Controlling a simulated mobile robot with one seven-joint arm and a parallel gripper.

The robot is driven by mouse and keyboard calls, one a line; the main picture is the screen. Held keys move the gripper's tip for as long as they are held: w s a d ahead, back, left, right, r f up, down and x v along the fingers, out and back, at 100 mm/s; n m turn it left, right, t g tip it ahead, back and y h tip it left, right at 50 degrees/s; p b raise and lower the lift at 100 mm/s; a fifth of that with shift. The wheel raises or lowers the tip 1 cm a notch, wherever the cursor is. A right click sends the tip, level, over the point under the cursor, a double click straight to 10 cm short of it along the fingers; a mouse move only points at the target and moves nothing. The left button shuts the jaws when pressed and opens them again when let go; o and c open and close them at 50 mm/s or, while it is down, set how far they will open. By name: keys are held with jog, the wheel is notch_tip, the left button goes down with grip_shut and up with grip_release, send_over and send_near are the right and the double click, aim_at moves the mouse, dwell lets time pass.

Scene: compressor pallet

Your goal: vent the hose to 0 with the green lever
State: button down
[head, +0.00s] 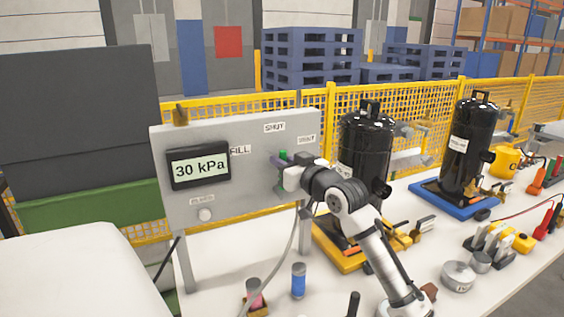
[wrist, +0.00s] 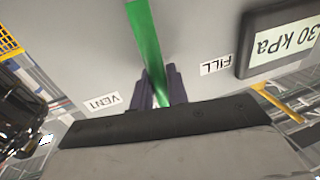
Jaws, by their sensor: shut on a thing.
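The green lever (head: 283,154) is on the grey panel (head: 250,185), mostly hidden by my gripper in the head view. Its green tip shows below the SHUT label (head: 274,127), between the FILL label (head: 240,150) and the VENT label (head: 306,139). My gripper (head: 278,161) is shut on the lever. In the wrist view, its two purple fingers (wrist: 160,88) stand on either side of the green bar (wrist: 146,40). The display (head: 199,168) reads 30 kPa. It also shows upside down in the wrist view (wrist: 280,40).
A grey hose (head: 290,240) hangs below my gripper. A black tank (head: 365,145) on a yellow base stands close right of my arm. A blue-bodied cylinder (head: 298,281) stands on the table in front.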

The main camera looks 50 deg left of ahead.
jog(key=w+d+f+m+t+y, duration=0.1)
jog(key=w+d+f+m, duration=0.1)
jog(key=w+m, duration=0.5)
jog(key=shift+f+m+y+p, duration=0.35)
jog(key=shift+f+m, duration=0.4)
jog(key=shift+m, duration=0.95)
jog(key=c, duration=1.4)
grip_release()
jog(key=shift+c, duration=0.2)
